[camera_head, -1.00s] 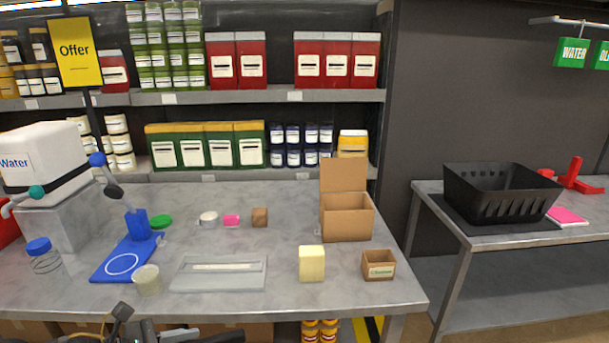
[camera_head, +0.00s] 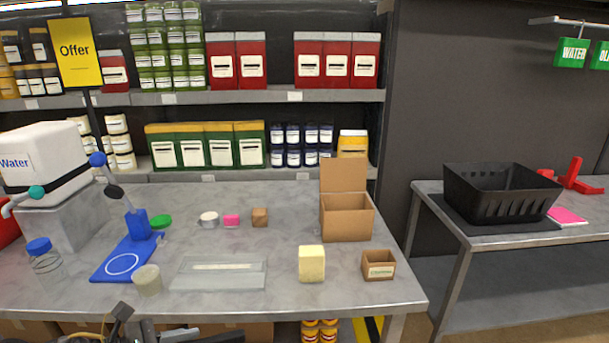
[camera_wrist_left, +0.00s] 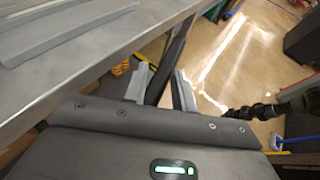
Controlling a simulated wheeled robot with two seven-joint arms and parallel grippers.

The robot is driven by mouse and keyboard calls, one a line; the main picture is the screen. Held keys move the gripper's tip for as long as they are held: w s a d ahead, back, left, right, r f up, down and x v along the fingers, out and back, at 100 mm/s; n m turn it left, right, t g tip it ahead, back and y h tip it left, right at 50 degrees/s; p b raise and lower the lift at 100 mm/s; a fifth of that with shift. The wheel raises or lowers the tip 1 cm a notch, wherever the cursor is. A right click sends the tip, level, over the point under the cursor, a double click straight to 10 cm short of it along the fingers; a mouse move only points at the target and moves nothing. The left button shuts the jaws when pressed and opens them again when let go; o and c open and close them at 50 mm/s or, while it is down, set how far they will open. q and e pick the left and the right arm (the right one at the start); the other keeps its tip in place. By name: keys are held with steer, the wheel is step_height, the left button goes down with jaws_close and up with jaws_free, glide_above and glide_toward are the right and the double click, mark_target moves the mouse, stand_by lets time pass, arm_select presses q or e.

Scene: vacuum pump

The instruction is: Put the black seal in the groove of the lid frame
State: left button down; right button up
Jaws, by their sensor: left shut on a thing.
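The lid frame looks to be the pale grey flat rectangular piece (camera_head: 190,284) lying on the table left of centre in the head view. Its edge also shows at the top left of the left wrist view (camera_wrist_left: 75,37). My left gripper (camera_wrist_left: 163,88) is shut on a dark strip (camera_wrist_left: 172,60), which seems to be the black seal. The gripper is beyond the table's front edge, over the floor. In the head view only dark parts of my arm show at the bottom edge, and the seal is not clear there. My right gripper cannot be made out.
A clear cup (camera_head: 147,281) stands left of the frame, near a blue stand (camera_head: 112,265) and a blue-lidded jar (camera_head: 42,250). A yellow block (camera_head: 312,264), a small box (camera_head: 378,265) and an open carton (camera_head: 346,222) stand to the right.

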arm_select(q)
steer(key=shift+d+f, duration=0.25)
steer(key=shift+f, duration=0.1)
steer(key=shift+s+a+f+n+t+y, duration=0.1)
steer(key=shift+s+f+n+t+y, duration=0.15)
steer(key=shift+f+n+t+y, duration=0.5)
steer(key=shift+s+f+n+t+y, duration=0.2)
steer(key=shift+f+n+t+y, duration=0.3)
steer(key=shift+f+n+y, duration=0.4)
steer(key=shift+s+a+f+n+t+y, duration=0.1)
steer(key=shift+s+f+n+t+y, duration=0.15)
steer(key=shift+f+n+t+y, duration=0.55)
